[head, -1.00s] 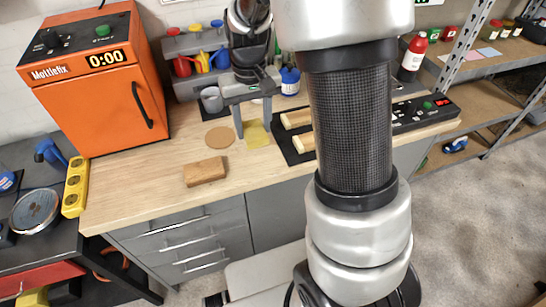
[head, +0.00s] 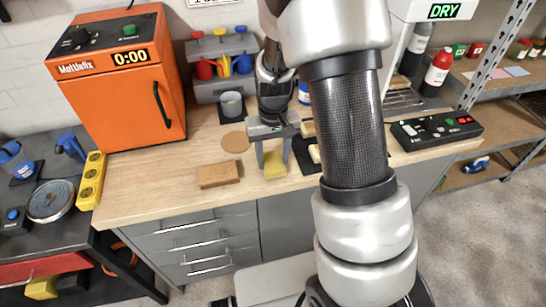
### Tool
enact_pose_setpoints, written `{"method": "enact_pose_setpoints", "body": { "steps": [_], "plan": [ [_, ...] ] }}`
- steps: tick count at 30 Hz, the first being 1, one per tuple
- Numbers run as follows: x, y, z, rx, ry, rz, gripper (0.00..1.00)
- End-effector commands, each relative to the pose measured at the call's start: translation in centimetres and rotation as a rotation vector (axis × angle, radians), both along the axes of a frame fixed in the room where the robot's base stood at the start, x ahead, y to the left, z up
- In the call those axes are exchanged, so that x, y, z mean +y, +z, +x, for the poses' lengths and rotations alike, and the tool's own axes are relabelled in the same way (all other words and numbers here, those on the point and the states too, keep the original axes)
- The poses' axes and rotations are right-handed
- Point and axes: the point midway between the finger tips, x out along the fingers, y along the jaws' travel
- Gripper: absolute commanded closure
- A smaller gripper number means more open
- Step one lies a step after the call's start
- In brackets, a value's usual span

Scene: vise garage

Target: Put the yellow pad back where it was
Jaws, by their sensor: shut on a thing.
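The yellow pad (head: 275,164) is between the two grey fingers of my gripper (head: 273,157), low over the wooden bench (head: 150,195). My gripper points down and is shut on the pad. I cannot tell whether the pad touches the bench top. A round tan coaster (head: 235,142) lies to its left, and a brown block (head: 218,174) lies at front left.
An orange oven (head: 125,85) stands on the bench's left. A rack with coloured mugs (head: 222,67) and a grey cup (head: 231,104) stand behind. A black control box (head: 436,130) is at right. Bare wood lies in front of the block.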

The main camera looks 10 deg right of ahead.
Motion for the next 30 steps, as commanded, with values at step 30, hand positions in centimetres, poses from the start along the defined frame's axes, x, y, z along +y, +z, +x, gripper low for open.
{"method": "enact_pose_setpoints", "body": {
  "steps": [30],
  "plan": [
    [0.1, 6.2, 0.2, -0.006, 0.001, 0.000, 0.35]
  ]
}}
